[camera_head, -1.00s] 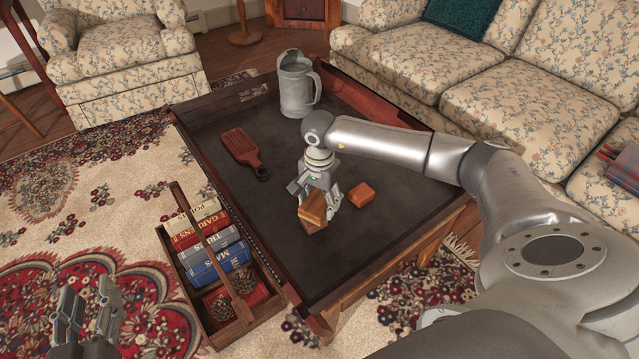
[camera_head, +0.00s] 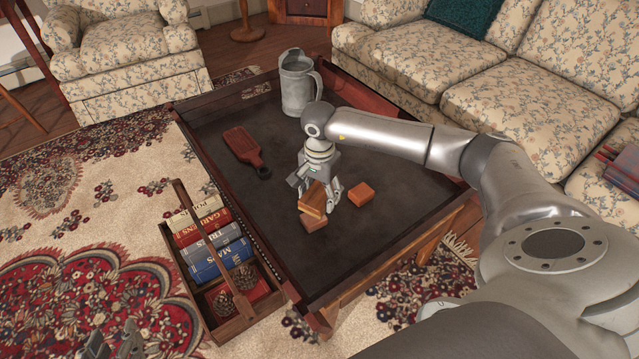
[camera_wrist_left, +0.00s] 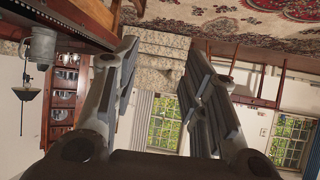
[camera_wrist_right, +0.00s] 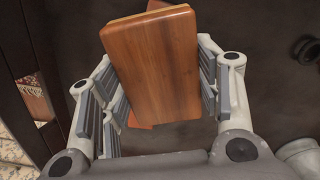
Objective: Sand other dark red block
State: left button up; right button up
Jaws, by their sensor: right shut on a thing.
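My right gripper (camera_head: 324,200) is over the dark table and shut on an orange-brown wooden block (camera_head: 312,196). The right wrist view shows this held block (camera_wrist_right: 158,65) upright between the fingers. A dark red block (camera_head: 313,222) lies on the table just below it; I cannot tell whether the two touch. Another reddish block (camera_head: 361,194) lies just right of the gripper. My left gripper (camera_wrist_left: 163,50) is open and empty, away from the table; its tips barely show in the head view.
A wooden carrier (camera_head: 228,330) with books and pine cones sits left of the table. A floral sofa (camera_head: 530,110) is at the right.

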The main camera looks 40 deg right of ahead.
jog(key=shift+r+p, duration=0.5)
jog(key=shift+r, duration=0.3)
pick_arm(q)
jog(key=s+a+f+g+y, duration=0.1)
jog(key=s+a+f+g, duration=0.1)
jog(key=s+f+g, duration=0.3)
jog(key=shift+s+a+f+p, duration=0.15)
jog(key=shift+s+a+p, duration=0.25)
jog(key=shift+s, duration=1.35)
pick_arm(e)
jog(key=shift+r, duration=0.6)
